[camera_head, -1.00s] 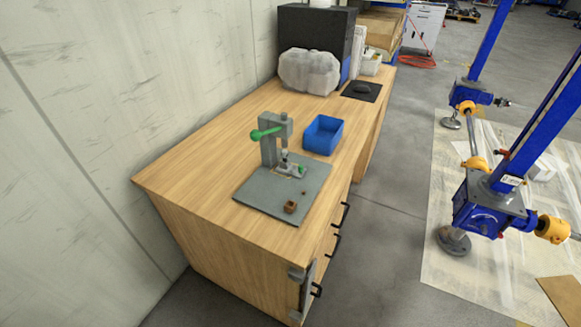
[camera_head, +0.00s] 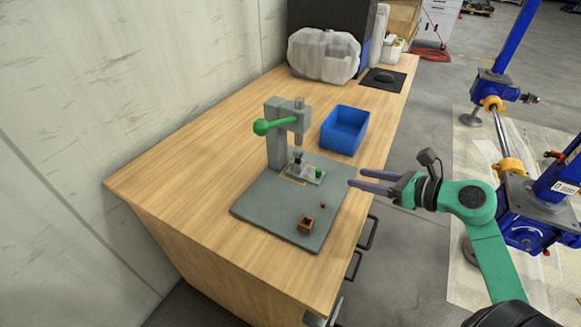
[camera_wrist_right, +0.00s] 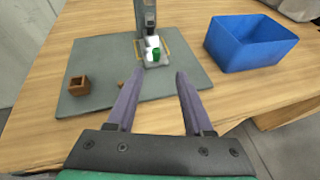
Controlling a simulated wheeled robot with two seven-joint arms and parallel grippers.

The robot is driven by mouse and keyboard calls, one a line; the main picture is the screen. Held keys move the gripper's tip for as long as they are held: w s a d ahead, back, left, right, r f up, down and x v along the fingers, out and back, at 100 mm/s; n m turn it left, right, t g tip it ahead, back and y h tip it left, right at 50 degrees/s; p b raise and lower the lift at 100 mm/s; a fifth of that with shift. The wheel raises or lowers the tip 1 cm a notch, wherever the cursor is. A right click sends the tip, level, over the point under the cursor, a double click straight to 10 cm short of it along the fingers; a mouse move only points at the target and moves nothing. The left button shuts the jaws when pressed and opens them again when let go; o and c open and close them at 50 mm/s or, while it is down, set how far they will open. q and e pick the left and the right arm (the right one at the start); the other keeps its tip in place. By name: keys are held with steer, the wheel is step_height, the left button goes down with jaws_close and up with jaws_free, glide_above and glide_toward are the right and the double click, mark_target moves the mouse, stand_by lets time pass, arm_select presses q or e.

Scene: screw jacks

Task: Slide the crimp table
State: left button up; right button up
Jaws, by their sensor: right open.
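A grey press (camera_head: 277,145) with a green-knobbed lever stands on a grey base plate (camera_head: 265,205) on the wooden bench. The crimp table (camera_head: 306,173) appears to be the small light-grey slide under the press head, with a green knob (camera_head: 319,173) at its right end. In the right wrist view the green knob (camera_wrist_right: 156,54) lies ahead of the fingers. My right gripper (camera_head: 357,178) is open and empty, to the right of the slide and apart from it. Its two purple fingers also show in the wrist view (camera_wrist_right: 155,77). My left gripper is not in view.
A blue bin (camera_head: 345,130) stands behind and right of the press. A small brown open box (camera_head: 306,225) and a tiny brown piece (camera_head: 323,205) lie on the plate's front right. A wrapped bundle (camera_head: 324,55) is farther back. The bench's left part is clear.

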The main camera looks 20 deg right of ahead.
mark_target(319, 169)
steer(key=shift+w+a+n, duration=0.1)
steer(key=shift+a+n, duration=0.2)
steer(key=shift+n, duration=0.2)
steer(key=shift+w+a+r, duration=0.1)
steer(key=shift+a+r, duration=0.05)
steer(key=shift+a, duration=0.05)
steer(key=p+x, duration=0.1)
steer(key=x, duration=0.2)
steer(key=shift+w+a, duration=0.2)
steer(key=x, duration=0.9)
steer(key=shift+w+f, duration=0.15)
steer(key=shift+f, duration=0.3)
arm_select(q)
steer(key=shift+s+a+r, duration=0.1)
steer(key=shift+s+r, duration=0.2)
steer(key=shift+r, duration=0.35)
arm_select(e)
jaws_close()
